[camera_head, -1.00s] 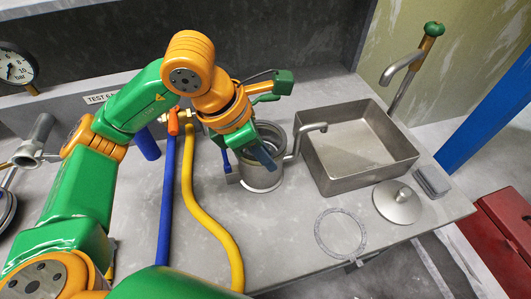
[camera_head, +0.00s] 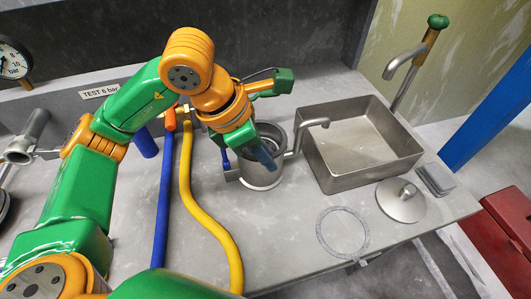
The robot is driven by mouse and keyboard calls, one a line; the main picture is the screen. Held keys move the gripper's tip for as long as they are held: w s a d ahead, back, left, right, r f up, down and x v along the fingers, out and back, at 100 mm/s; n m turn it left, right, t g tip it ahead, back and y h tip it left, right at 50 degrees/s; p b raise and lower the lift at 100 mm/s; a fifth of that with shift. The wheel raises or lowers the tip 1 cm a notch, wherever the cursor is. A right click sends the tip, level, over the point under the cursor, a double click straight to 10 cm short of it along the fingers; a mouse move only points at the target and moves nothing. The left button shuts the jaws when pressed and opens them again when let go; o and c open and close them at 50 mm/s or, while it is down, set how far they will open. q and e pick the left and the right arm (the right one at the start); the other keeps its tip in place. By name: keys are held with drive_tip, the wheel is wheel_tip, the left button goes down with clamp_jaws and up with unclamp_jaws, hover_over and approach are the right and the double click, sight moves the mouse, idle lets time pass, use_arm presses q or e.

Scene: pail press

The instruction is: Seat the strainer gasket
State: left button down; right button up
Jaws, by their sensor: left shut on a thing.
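A round metal strainer pot (camera_head: 262,178) with an open top stands on the grey bench. My left gripper (camera_head: 264,158) points down into its mouth, with its dark blue fingers at the inner rim. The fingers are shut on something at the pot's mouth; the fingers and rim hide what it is. A flat, pale grey ring, which looks like the gasket (camera_head: 367,234), lies on the bench near the front edge. A round metal lid with a knob (camera_head: 401,207) lies to its right. My right gripper is not in view.
A steel sink basin (camera_head: 350,177) stands right of the pot, and a spout from the pot reaches its rim. A blue hose (camera_head: 163,205) and a yellow hose (camera_head: 212,220) run along the bench to the left. A small grey block (camera_head: 436,179) lies beside the lid.

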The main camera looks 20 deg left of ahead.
use_arm(q)
drive_tip(key=c, duration=0.8)
unclamp_jaws()
drive_tip(key=v, duration=0.7)
